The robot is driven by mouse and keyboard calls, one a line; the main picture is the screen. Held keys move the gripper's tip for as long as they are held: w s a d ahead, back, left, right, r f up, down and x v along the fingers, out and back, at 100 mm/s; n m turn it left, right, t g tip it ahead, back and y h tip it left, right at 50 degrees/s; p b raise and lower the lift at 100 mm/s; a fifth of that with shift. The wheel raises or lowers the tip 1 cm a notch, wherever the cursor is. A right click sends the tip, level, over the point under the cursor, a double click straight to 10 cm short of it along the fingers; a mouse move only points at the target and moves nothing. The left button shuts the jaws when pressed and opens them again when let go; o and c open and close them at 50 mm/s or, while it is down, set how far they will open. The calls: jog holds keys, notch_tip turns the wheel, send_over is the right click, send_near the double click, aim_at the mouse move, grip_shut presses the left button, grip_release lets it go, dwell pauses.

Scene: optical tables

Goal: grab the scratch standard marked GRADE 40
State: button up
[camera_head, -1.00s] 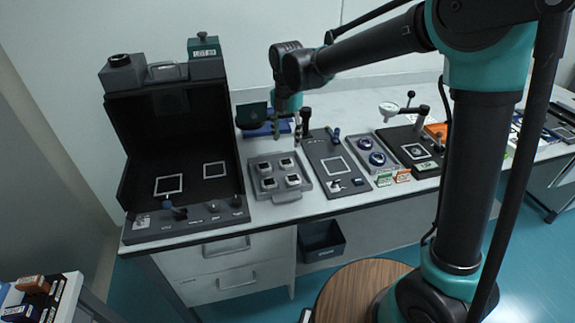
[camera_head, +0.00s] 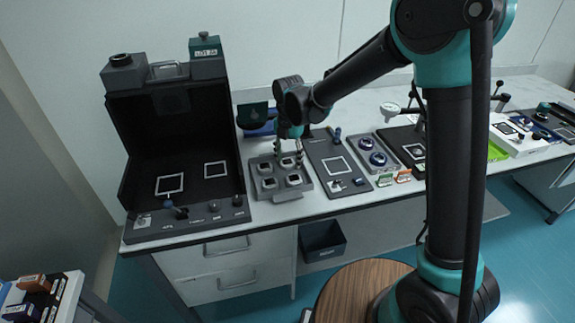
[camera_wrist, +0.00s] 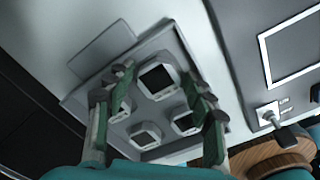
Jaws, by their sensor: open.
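A grey tray (camera_head: 284,198) on the bench holds several small light blocks with dark square faces, seemingly the scratch standards. The front ones are a left block (camera_head: 268,183) and a right block (camera_head: 293,180). No grade marking is legible in either view. My gripper (camera_head: 288,157) is over the back part of the tray, fingers pointing down, open and empty. In the wrist view its fingers straddle the tray (camera_wrist: 150,45). One block (camera_wrist: 157,80) shows between the fingertips; another (camera_wrist: 146,135) is lower. The fingers partly hide the left and right blocks. I cannot tell whether they touch any.
A dark inspection booth (camera_head: 182,225) stands left of the tray. A grey plate (camera_head: 325,155) with a white square outline is close on the right, then a tray with blue round parts (camera_head: 373,159). A blue item (camera_head: 259,129) lies behind. A dark bin (camera_head: 322,240) is below the bench.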

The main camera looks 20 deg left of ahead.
jog(key=shift+c, duration=0.5)
jog(key=c, duration=1)
jog(key=shift+r, duration=0.1)
